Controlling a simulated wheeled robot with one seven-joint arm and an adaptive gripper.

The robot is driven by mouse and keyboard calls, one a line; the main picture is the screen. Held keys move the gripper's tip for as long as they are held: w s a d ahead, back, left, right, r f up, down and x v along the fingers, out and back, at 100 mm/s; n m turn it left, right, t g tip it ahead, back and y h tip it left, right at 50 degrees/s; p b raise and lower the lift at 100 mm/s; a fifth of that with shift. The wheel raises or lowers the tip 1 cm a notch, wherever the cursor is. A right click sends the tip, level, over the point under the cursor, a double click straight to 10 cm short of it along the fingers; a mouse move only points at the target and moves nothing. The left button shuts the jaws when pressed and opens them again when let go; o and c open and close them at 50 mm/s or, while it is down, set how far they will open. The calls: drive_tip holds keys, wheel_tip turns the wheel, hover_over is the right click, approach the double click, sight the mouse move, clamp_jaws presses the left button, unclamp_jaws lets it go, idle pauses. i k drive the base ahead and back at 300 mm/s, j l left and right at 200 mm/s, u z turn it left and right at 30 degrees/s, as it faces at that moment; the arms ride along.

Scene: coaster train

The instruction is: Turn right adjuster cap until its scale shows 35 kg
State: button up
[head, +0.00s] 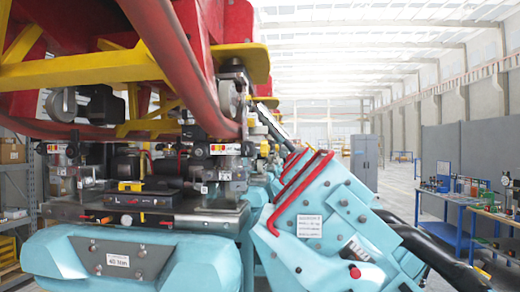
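I cannot make out the right adjuster cap for certain, and no kg figure is readable. A red round knob (355,272) sits low on the tilted teal housing (325,205) right of centre. A small window with dark and light stripes (357,248) lies just above it; I cannot tell if it is a scale. A white label (309,226) with text too small to read is on the same housing. My gripper is not in view.
A red track tube (185,70) and yellow steelwork (70,72) hang overhead at left. A dark mechanism plate (150,213) sits above a teal block (60,255) at lower left. A grey cabinet (364,160) stands farther back.

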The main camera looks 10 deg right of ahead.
sight(264, 148)
drive_tip(key=i+l+u, duration=0.15)
drive_tip(key=i+l, duration=0.35)
drive_tip(key=i+l+u, duration=0.2)
drive_tip(key=i+l, duration=0.3)
drive_tip(key=i+l+u, duration=0.15)
drive_tip(key=i+l, duration=0.3)
drive_tip(key=l, duration=0.15)
